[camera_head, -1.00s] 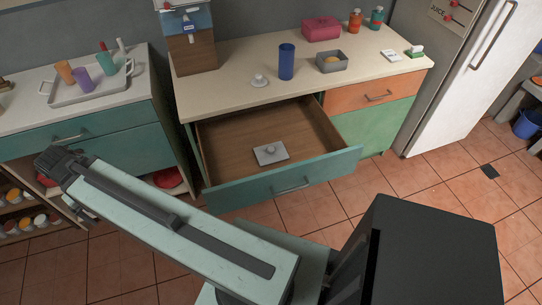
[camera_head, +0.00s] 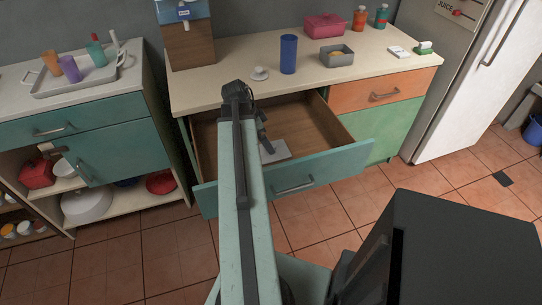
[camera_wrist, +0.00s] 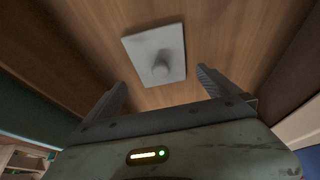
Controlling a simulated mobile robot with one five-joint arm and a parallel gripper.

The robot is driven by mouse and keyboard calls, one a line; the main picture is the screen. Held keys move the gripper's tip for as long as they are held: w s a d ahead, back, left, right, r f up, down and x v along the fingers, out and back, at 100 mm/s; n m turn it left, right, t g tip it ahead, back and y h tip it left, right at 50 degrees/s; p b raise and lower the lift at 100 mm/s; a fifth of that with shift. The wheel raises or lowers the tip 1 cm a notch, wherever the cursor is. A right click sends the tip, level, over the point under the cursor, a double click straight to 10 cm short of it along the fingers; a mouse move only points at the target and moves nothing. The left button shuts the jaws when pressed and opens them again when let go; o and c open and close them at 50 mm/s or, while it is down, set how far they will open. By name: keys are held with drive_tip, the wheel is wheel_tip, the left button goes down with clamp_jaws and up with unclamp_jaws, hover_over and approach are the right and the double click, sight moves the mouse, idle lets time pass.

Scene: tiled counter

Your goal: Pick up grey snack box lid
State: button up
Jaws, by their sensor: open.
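The grey snack box lid (camera_head: 275,151) lies flat in the open drawer (camera_head: 320,122), partly hidden behind my arm in the head view. In the head view my gripper (camera_head: 264,136) hangs over the drawer, largely hidden by my arm.
A grey open box (camera_head: 336,56) with something yellow inside stands on the counter, near a blue cup (camera_head: 289,54) and a white cup on a saucer (camera_head: 259,73). The teal drawer front (camera_head: 300,177) and side walls surround the lid. The drawer floor around it is bare.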

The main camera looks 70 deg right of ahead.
drive_tip(key=b+x, duration=0.5)
drive_tip(key=x, duration=0.2)
drive_tip(key=shift+s+b, duration=0.1)
drive_tip(key=shift+b, duration=0.2)
drive_tip(key=shift+d+r, duration=0.1)
drive_tip(key=shift+r, duration=0.05)
drive_tip(key=c, duration=1)
drive_tip(key=shift+r+p, duration=0.15)
drive_tip(key=shift+p, duration=0.15)
